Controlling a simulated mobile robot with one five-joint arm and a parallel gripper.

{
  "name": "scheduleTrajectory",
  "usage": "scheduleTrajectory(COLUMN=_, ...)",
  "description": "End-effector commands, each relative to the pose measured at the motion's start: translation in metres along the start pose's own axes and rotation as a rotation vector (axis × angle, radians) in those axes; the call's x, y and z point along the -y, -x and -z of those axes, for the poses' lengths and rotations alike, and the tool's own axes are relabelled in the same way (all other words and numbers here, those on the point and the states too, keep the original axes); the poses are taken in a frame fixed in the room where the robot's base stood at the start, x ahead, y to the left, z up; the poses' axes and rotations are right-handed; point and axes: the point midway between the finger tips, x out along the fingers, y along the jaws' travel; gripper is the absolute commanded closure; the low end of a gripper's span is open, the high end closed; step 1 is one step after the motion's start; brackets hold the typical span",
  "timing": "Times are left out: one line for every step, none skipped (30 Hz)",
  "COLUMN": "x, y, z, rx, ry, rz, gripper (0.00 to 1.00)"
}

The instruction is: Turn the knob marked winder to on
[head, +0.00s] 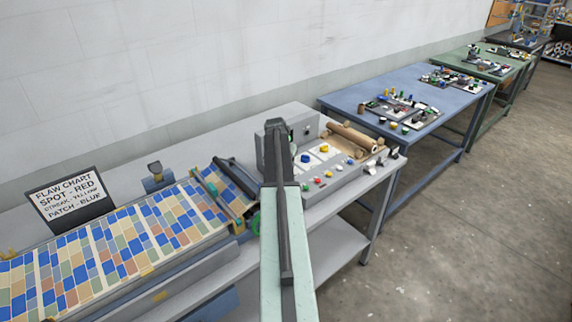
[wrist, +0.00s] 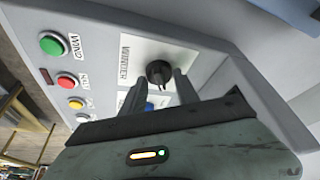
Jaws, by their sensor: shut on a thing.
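The black winder knob (wrist: 158,70) is in the wrist view, on a white plate marked WINDER (wrist: 124,60). My gripper (wrist: 159,79) has one finger on each side of the knob and is shut on it. The fingers hide part of the plate and any on or off marks, so I cannot tell the knob's setting. In the head view my own arm covers the knob and the gripper.
A green button (wrist: 53,44), a red button (wrist: 67,81) and a yellow button (wrist: 76,103) line the panel. In the head view, a flaw chart sign (head: 69,197) stands behind the patterned sheet (head: 120,245).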

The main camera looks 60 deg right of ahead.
Motion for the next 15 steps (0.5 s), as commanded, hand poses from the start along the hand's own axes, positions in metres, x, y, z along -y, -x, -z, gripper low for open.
scheduleTrajectory(x=-0.0018, y=-0.0003, z=-0.0012, rx=0.004, ry=-0.001, rz=-0.004, gripper=1.00)
scheduleTrajectory(x=-0.0019, y=-0.0003, z=-0.0012, rx=0.004, ry=-0.001, rz=-0.004, gripper=1.00)
scheduleTrajectory(x=-0.0020, y=-0.0003, z=-0.0012, rx=0.004, ry=-0.001, rz=-0.004, gripper=1.00)
scheduleTrajectory(x=-0.0020, y=-0.0003, z=-0.0012, rx=0.004, ry=-0.001, rz=-0.004, gripper=1.00)
scheduleTrajectory(x=-0.0021, y=-0.0003, z=-0.0012, rx=0.004, ry=-0.001, rz=-0.004, gripper=1.00)
scheduleTrajectory(x=-0.0021, y=-0.0004, z=-0.0012, rx=0.004, ry=0.000, rz=-0.004, gripper=1.00)
scheduleTrajectory(x=-0.0022, y=-0.0004, z=-0.0012, rx=0.004, ry=0.000, rz=-0.004, gripper=1.00)
scheduleTrajectory(x=-0.0022, y=-0.0004, z=-0.0013, rx=0.005, ry=0.000, rz=-0.004, gripper=0.58)
scheduleTrajectory(x=-0.0022, y=-0.0004, z=-0.0013, rx=0.005, ry=0.000, rz=-0.004, gripper=0.47)
scheduleTrajectory(x=-0.0021, y=-0.0004, z=-0.0011, rx=0.004, ry=0.000, rz=-0.004, gripper=0.43)
scheduleTrajectory(x=-0.0020, y=-0.0004, z=-0.0010, rx=0.004, ry=0.000, rz=-0.004, gripper=0.43)
scheduleTrajectory(x=-0.0019, y=-0.0004, z=-0.0009, rx=0.003, ry=0.000, rz=-0.003, gripper=0.43)
scheduleTrajectory(x=-0.0018, y=-0.0004, z=-0.0008, rx=0.003, ry=0.000, rz=-0.003, gripper=0.43)
scheduleTrajectory(x=-0.0017, y=-0.0003, z=-0.0007, rx=0.003, ry=0.000, rz=-0.003, gripper=0.43)
scheduleTrajectory(x=-0.0016, y=-0.0003, z=-0.0006, rx=0.003, ry=0.000, rz=-0.002, gripper=0.43)
